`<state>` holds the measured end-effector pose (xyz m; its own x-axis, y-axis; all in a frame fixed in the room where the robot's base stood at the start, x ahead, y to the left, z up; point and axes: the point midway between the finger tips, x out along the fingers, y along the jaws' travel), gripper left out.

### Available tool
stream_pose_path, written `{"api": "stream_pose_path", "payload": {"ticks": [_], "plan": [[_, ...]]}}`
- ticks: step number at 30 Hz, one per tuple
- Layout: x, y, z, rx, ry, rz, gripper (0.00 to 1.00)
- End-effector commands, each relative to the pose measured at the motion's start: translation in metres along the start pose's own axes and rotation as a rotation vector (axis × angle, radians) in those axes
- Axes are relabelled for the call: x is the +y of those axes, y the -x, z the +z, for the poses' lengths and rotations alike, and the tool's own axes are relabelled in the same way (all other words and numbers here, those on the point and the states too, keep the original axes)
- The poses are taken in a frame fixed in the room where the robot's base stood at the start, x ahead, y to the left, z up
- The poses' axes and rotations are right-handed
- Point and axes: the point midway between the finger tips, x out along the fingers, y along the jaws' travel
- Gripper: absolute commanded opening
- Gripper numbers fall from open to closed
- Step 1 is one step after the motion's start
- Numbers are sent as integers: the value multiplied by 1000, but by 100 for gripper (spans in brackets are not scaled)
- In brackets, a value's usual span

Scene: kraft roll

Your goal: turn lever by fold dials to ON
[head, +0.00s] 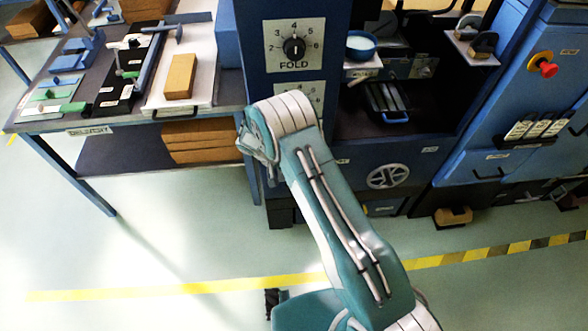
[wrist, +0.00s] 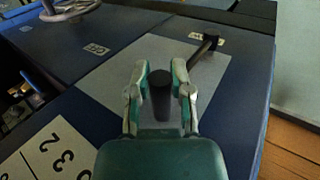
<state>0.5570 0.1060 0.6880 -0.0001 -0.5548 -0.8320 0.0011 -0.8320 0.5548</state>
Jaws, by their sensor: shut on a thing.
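In the wrist view, my gripper (wrist: 160,72) is closed around the upright black grip of the lever (wrist: 161,98), one finger on each side. A black arm and end piece, apparently the lever's far end, show at the upper right, beside a small label. The lever is mounted on a grey plate (wrist: 115,75) on a dark blue panel. Another small label (wrist: 97,48) lies to the left; I cannot read either surely. In the head view, the FOLD dial (head: 294,47) points near 4. A second dial plate (head: 312,93) is partly hidden by my arm, and the lever is hidden.
A table (head: 60,124) with tools and a cardboard block (head: 180,76) stands at the left. Blue machinery with a bowl (head: 361,45) and a red button (head: 548,69) is at the right. A handwheel (wrist: 70,8) is beyond the panel in the wrist view.

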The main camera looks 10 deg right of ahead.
Motion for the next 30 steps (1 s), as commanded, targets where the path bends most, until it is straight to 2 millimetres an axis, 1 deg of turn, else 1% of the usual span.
{"api": "stream_pose_path", "payload": {"ticks": [7, 20, 21, 22, 23, 30], "plan": [[-7, 4, 2, -4, 1, -2, 0], [-9, 8, 1, 1, 0, -5, 0], [-9, 8, 1, 1, 1, -5, 40], [-9, 8, 1, 2, 1, -5, 53], [-9, 8, 1, 2, 1, -5, 62], [-7, 6, 0, 0, 0, -4, 62]]}}
